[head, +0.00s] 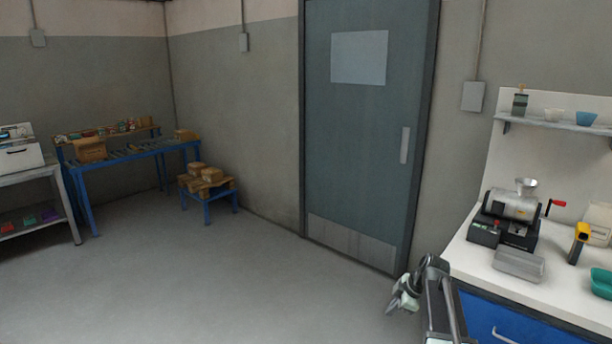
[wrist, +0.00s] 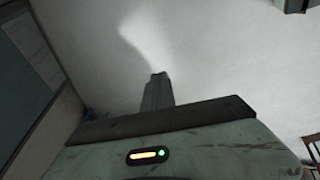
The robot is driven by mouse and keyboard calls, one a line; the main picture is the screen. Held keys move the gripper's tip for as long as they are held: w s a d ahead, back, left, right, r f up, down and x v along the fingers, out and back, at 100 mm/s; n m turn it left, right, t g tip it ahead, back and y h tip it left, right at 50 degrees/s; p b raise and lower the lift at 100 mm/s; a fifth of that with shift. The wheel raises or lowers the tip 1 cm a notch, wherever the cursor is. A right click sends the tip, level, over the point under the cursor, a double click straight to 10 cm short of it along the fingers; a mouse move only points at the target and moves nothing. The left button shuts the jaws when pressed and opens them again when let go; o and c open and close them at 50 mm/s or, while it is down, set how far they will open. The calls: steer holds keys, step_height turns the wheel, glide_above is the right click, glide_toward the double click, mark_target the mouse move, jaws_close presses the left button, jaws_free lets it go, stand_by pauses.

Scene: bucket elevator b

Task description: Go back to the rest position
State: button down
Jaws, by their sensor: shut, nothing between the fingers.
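My gripper (head: 400,298) shows at the lower right of the head view, at the end of my arm, beside the white counter's left end. It is over the grey floor and holds nothing. In the wrist view my gripper's fingers (wrist: 157,90) stand together as one narrow dark shape, shut, with no object between them. Below them in that view is my pale green gripper housing with an orange and a green light.
A white counter (head: 470,262) with blue drawers stands close on the right, bearing a grinder (head: 512,206), a grey tray (head: 519,263) and a yellow scanner (head: 580,240). A grey door (head: 365,140) is behind. A blue roller table (head: 130,152) stands far left. The middle floor is clear.

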steer(key=s+a+r+m+g+p, duration=0.1)
steer(key=s+a, duration=0.2)
steer(key=a, duration=0.3)
steer(key=s+a+p, duration=0.1)
steer(key=s+a, duration=0.2)
steer(key=a, duration=0.4)
steer(key=s+a+m+g+h, duration=0.2)
steer(key=s+a+m, duration=0.25)
steer(key=s, duration=0.25)
steer(key=s+m, duration=0.1)
steer(key=m, duration=0.2)
steer(key=s+d+m+h, duration=0.1)
steer(key=s+m, duration=0.1)
steer(key=m, duration=0.1)
steer(key=s+d+m, duration=0.1)
steer(key=s+m, duration=0.1)
steer(key=m, duration=0.1)
steer(key=shift+s+d+f+g, duration=0.1)
steer(key=shift+s+d+g, duration=0.1)
steer(key=shift+d+g, duration=0.1)
